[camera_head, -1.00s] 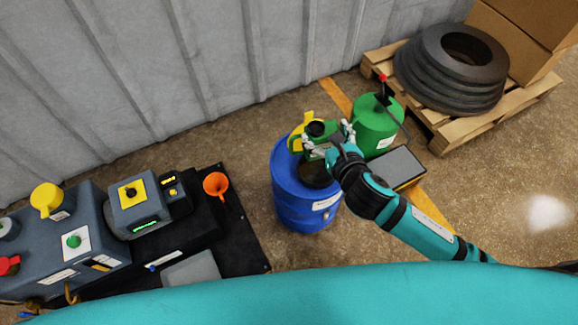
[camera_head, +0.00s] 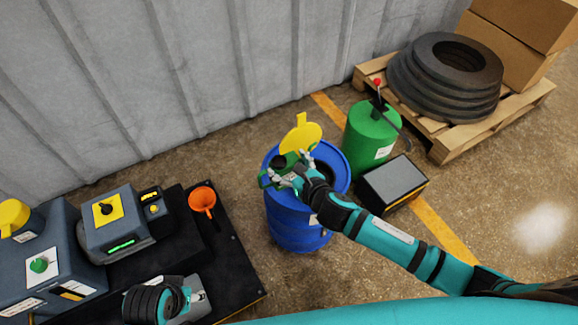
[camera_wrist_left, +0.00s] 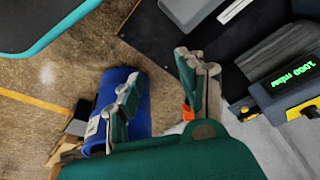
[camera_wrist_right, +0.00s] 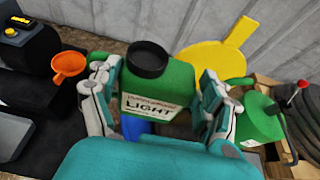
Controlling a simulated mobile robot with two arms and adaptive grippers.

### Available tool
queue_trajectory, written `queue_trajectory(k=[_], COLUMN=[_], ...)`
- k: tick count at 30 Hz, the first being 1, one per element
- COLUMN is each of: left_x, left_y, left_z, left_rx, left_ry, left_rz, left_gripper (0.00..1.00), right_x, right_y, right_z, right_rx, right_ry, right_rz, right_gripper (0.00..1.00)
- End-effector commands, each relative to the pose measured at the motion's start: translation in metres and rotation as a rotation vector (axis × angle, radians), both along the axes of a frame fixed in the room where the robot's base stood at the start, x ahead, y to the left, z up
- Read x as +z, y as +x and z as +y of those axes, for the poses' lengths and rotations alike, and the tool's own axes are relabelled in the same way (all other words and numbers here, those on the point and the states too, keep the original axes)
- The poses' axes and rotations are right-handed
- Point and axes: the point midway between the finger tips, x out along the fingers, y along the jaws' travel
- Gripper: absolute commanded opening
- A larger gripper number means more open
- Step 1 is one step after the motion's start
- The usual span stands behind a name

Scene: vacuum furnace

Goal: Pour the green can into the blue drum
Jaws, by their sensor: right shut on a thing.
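The green can (camera_wrist_right: 158,102) has a black round top and a white label reading "LIGHT". My right gripper (camera_wrist_right: 158,95) is shut on its sides. In the head view the can (camera_head: 291,160) is over the left part of the blue drum (camera_head: 299,232), partly hidden by my right gripper (camera_head: 287,175). I cannot tell its exact tilt or height. The drum's dark opening shows right of the gripper, and its yellow lid (camera_head: 302,136) stands raised behind. My left gripper (camera_wrist_left: 160,95) is open and empty, its fingers apart; the drum also shows in the left wrist view (camera_wrist_left: 140,110).
A bigger green container (camera_head: 370,138) and a grey-topped box (camera_head: 395,180) stand right of the drum. A pallet (camera_head: 450,140) with black rings is farther right. An orange funnel (camera_head: 202,199) and pump equipment (camera_head: 118,222) are at left. The corrugated wall is behind.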

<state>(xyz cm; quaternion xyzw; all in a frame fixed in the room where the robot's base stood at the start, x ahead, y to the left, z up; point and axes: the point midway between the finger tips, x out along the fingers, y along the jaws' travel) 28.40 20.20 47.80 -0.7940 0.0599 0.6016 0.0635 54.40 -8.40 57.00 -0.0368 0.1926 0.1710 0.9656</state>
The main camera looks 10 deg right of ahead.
Motion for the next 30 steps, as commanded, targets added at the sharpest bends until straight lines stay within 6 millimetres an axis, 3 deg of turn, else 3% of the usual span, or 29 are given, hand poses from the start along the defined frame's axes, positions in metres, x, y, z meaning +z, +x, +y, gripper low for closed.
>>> queue_trajectory(k=[30], left_x=[0.021], left_y=[-0.003], left_z=[0.001], left_rx=[0.002], left_ry=[-0.001], left_rz=[-0.013], left_gripper=[0.4], right_x=[-0.007], right_y=[0.0], right_z=[0.0], right_rx=[0.0], right_ry=[0.002], right_rz=[-0.002], right_gripper=[0.26])
